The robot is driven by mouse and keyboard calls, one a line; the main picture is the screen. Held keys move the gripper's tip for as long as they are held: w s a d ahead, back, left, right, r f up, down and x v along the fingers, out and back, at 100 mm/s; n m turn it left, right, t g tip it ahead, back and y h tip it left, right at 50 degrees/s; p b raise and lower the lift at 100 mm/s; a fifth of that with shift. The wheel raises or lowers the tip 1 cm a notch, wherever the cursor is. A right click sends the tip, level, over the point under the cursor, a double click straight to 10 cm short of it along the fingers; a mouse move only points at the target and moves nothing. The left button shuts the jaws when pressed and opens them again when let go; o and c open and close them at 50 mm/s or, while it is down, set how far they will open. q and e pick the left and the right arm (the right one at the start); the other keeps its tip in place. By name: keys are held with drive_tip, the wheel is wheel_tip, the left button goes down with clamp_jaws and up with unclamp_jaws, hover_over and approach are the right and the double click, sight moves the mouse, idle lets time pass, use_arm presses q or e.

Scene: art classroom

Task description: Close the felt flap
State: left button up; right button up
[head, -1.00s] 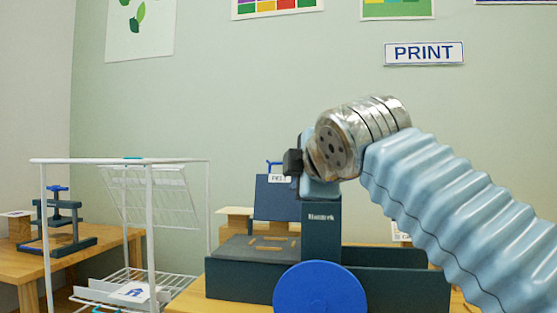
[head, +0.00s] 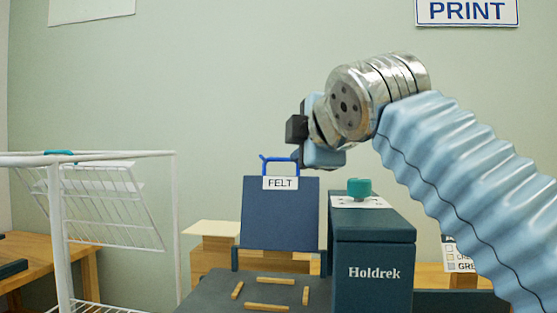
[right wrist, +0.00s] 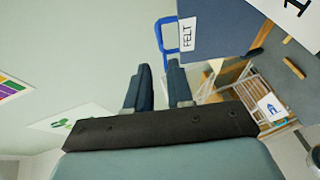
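The felt flap (head: 280,213) is a dark blue panel standing raised at the back of the press bed, with a white FELT label and a blue loop handle (head: 280,160) on its top edge. My right gripper (head: 297,156) is near the handle in the head view, its fingers partly hidden by its own body. In the right wrist view its two fingers (right wrist: 159,67) are apart with nothing between them. The blue handle (right wrist: 162,35) lies just beyond the fingertips there, and part of the flap (right wrist: 215,25) shows at the upper right. My left gripper is out of view.
The grey press bed (head: 215,290) holds several wooden strips. The dark green Holdrek housing (head: 372,250) with a teal knob (head: 359,188) stands right of the flap. A white wire rack (head: 60,230) stands at the left. The wall behind is bare above the flap.

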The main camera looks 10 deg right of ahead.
sight(282, 160)
drive_tip(key=p+x, duration=0.4)
drive_tip(key=x, duration=0.8)
drive_tip(key=shift+w+r, duration=0.1)
drive_tip(key=shift+w, duration=0.1)
drive_tip(key=shift+w+a+f, duration=0.1)
drive_tip(key=shift+w+f, duration=0.1)
drive_tip(key=shift+w, duration=0.2)
drive_tip(key=shift+c, duration=0.4)
clamp_jaws()
